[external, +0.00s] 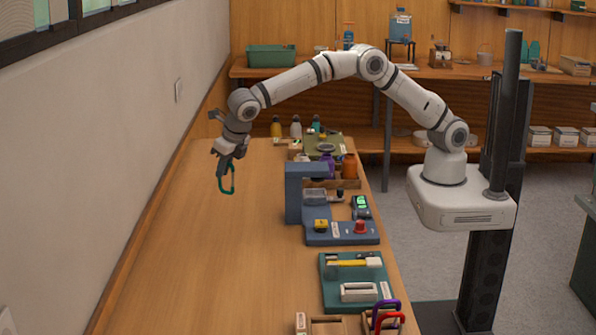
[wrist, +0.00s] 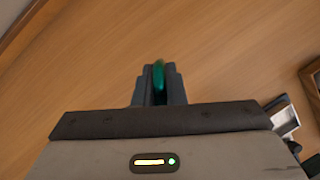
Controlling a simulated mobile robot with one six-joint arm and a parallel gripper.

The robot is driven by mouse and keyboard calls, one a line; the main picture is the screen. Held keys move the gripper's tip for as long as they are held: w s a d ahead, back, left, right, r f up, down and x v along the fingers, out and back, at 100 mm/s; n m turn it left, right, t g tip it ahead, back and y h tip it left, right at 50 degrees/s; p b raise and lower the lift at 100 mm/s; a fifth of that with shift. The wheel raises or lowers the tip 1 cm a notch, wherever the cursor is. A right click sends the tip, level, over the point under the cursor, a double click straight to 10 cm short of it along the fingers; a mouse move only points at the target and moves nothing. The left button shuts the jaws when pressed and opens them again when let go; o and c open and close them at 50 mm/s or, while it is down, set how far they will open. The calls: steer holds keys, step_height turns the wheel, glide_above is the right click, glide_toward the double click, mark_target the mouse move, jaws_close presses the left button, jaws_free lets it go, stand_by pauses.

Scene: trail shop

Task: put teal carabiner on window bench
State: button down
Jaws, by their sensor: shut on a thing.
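The teal carabiner (external: 227,181) hangs upright from my gripper (external: 226,168). My gripper is shut on its upper part. In the external view the carabiner is over the bare left part of the wooden bench (external: 200,250); I cannot tell whether its lower end touches the wood. In the wrist view the carabiner (wrist: 159,76) shows edge-on between the two dark fingers (wrist: 159,88), with wood below. The bench runs along the pale wall on the left, under the window.
On the bench's right side stand a blue fixture (external: 305,192), a teal tray (external: 352,282), a wooden holder with purple and red carabiners (external: 386,314), and several bottles (external: 296,127) at the back. The bench's left half is clear.

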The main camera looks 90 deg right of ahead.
steer(key=d+m, duration=0.3)
steer(key=d, duration=2.3)
steer(key=shift+g+h, duration=0.3)
steer(key=shift+h, duration=0.1)
steer(key=f, duration=1)
steer(key=shift+w+f+p, duration=0.1)
steer(key=shift+w+p, duration=0.2)
steer(key=shift+p, duration=0.1)
steer(key=shift+f, duration=0.2)
steer(key=c, duration=1.5)
jaws_free()
steer(key=shift+r, duration=0.1)
